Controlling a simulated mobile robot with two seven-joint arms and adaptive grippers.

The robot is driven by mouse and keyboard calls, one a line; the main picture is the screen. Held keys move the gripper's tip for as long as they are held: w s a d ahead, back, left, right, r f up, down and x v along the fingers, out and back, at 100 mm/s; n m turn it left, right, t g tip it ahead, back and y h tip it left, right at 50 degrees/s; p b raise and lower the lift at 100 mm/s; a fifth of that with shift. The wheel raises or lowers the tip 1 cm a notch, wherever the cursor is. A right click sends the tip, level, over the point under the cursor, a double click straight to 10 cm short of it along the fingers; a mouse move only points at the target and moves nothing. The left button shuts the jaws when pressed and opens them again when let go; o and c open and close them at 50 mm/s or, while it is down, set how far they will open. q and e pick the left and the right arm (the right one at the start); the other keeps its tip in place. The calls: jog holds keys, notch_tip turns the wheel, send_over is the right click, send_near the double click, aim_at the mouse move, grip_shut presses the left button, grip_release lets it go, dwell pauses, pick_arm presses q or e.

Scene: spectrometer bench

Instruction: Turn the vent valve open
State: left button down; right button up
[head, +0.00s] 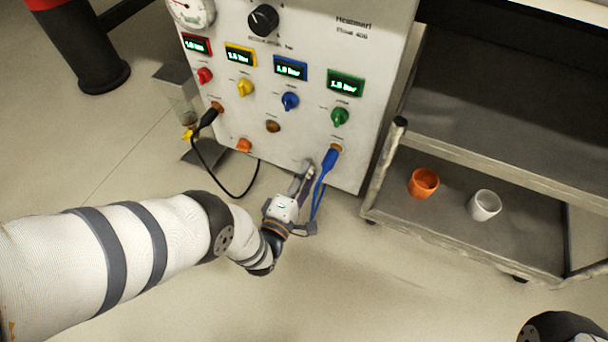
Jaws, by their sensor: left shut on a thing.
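The white panel (300,118) carries red (205,75), yellow (245,87), blue (290,101) and green (340,117) knobs under small displays. An orange knob (244,145) sits low on its left side. The labels are too small to read, so I cannot tell which one is the vent valve. My left gripper (306,182) is at the panel's lower edge, shut on the blue plug with its hose (327,165); the exact contact is partly hidden. This plug points up at the lower right port (336,148). My right gripper is out of view.
A black plug (208,118) with a hanging black cable sits at the panel's left. A large black dial (263,20) and a gauge (190,10) are higher up. A grey cart (455,215) at the right holds an orange cup (423,183) and a white cup (484,205).

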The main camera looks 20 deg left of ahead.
pick_arm(q)
jog(key=shift+a+m, duration=0.1)
jog(key=shift+m, duration=3.7)
jog(key=c, duration=1.2)
grip_release()
jog(key=shift+c, duration=0.2)
jog(key=s, duration=1.2)
jog(key=shift+a, duration=0.2)
